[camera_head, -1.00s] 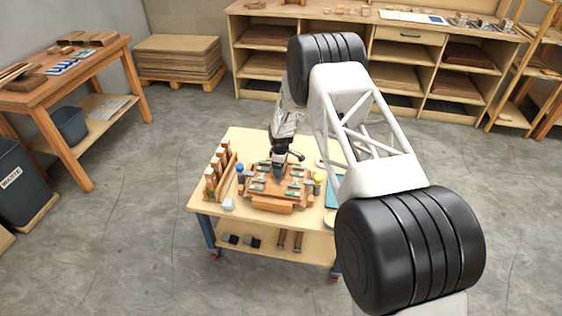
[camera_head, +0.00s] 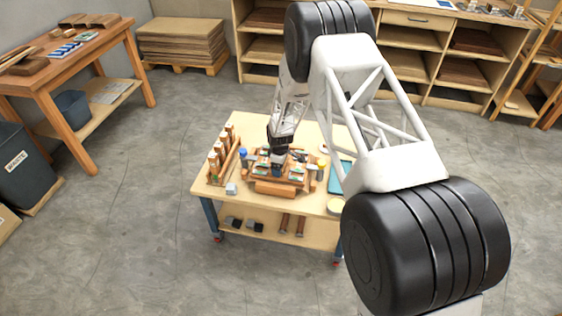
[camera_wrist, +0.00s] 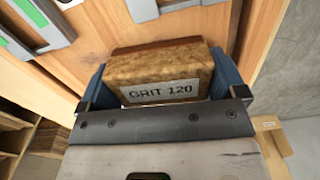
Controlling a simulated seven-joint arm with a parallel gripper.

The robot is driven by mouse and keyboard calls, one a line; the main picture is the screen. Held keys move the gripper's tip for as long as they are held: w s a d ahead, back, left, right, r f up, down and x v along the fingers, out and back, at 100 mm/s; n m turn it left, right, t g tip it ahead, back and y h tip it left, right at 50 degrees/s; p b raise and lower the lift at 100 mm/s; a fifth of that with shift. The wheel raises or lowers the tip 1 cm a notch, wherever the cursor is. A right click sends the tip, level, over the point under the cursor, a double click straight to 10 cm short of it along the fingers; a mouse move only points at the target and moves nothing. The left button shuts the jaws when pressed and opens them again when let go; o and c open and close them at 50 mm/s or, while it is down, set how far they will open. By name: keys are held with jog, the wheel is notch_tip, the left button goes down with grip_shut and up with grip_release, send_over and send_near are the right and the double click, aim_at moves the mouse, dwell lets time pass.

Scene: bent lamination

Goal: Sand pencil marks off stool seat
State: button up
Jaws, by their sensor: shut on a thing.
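The stool seat, a brown wooden piece (camera_head: 276,188), lies on the workbench in the middle of the head view. Its wood also fills the upper part of the wrist view (camera_wrist: 185,33). My gripper (camera_head: 277,168) is over the seat. In the wrist view my gripper (camera_wrist: 165,88) is shut on a tan sanding block (camera_wrist: 160,68) labelled "GRIT 120", with a blue finger on each side. The block's far side is against or just above the wood; I cannot tell if it touches. No pencil marks can be made out.
The workbench (camera_head: 213,182) holds a rack of wood-and-white items (camera_head: 219,157) left of the seat, a small grey block (camera_head: 231,189) at the front left, and a teal sheet (camera_head: 338,178) at right. Grey clamps (camera_wrist: 30,22) with green labels sit near the block.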

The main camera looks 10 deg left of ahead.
jog(key=shift+s, duration=1.8)
jog(key=shift+w, duration=6.8)
notch_tip(320, 180, up, 8)
jog(key=shift+r, duration=0.15)
